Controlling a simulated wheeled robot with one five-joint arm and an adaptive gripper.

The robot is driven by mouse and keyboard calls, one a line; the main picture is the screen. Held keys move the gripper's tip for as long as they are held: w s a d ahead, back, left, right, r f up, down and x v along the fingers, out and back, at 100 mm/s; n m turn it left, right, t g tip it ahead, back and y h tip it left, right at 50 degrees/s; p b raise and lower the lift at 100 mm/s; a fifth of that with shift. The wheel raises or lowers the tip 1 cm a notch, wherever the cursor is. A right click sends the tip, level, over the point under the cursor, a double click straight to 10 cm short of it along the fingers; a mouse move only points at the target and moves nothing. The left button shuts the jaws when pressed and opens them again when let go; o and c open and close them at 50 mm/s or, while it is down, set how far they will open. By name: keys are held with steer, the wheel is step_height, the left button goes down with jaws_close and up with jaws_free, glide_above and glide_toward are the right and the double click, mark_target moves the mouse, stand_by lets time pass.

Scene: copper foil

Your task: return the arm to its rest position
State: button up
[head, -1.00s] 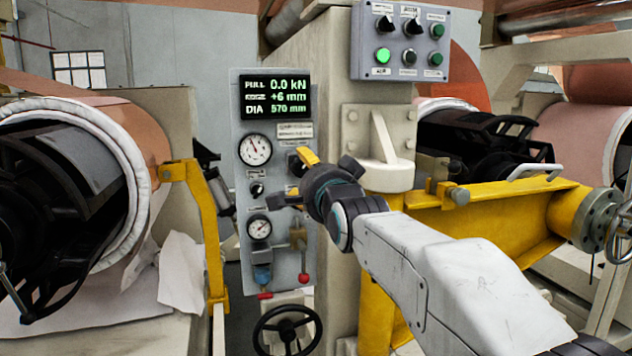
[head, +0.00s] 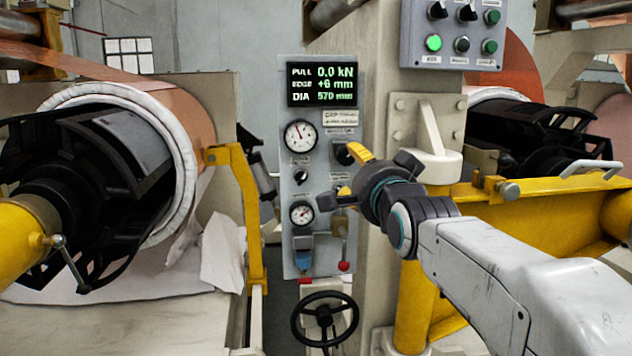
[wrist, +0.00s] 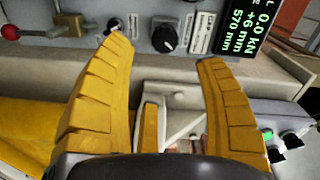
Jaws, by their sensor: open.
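My gripper (head: 345,172) is in front of the grey instrument panel (head: 292,255), with my arm reaching in from the lower right. In the wrist view its two yellow fingers (wrist: 166,52) stand wide apart with nothing between them. Beyond the fingertips, the wrist view shows a black knob (wrist: 165,38) on the panel, apart from the fingers. In the head view, the gripper hides part of the panel's right side.
A copper foil roll (head: 180,105) on a black mandrel stands at the left, beside a yellow bracket (head: 245,215). A yellow beam (head: 520,215) runs at the right. A switch box (head: 462,22) hangs above, and a black handwheel (head: 325,318) sits below.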

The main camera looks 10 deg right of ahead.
steer(key=s+f+n+g+p, duration=0.2)
steer(key=s+n+g+p, duration=0.5)
steer(key=s+p, duration=0.6)
steer(key=s+f+n+g+p, duration=0.3)
steer(key=s+n+g+p, duration=0.4)
steer(key=s+p, duration=0.6)
steer(key=s, duration=0.6)
steer(key=shift+f, duration=0.25)
steer(key=t+b, duration=1.4)
steer(key=b, duration=0.8)
glide_toward(347, 155)
steer(key=w+f, duration=0.1)
steer(key=w, duration=0.3)
steer(key=shift+w+r+m, duration=0.3)
steer(key=shift+w+m, duration=0.1)
steer(key=shift+w, duration=0.05)
steer(key=shift+w+p, duration=0.3)
steer(key=shift+w, duration=3.15)
